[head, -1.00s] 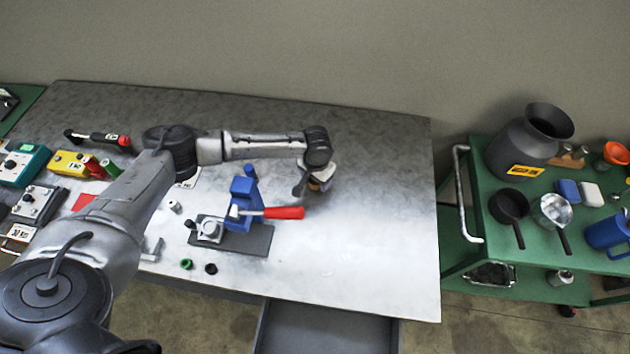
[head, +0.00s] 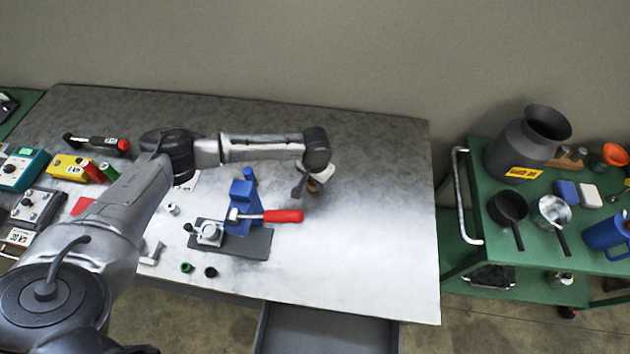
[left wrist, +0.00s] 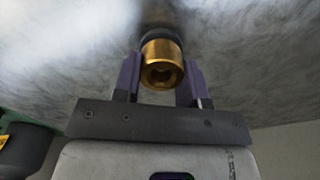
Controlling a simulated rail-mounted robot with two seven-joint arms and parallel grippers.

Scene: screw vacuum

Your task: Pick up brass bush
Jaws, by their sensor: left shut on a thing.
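The brass bush (left wrist: 162,62) is a short gold cylinder with a round hole in its near end, seen in the left wrist view. A dark ring shows at its far end. My left gripper (left wrist: 161,70) is shut on it, with one purple-grey finger on each side. In the head view my left gripper (head: 314,189) hangs down over the steel table, right of the blue press. The bush is mostly hidden there by the wrist, and its exact height over the table is hard to tell. My right gripper does not show.
The blue press (head: 242,205) with a red handle (head: 283,216) stands on a dark plate just left of the gripper. Small green and black rings (head: 210,271) lie at the front. The table's right part (head: 385,230) is clear. A green cart (head: 480,222) stands at the right.

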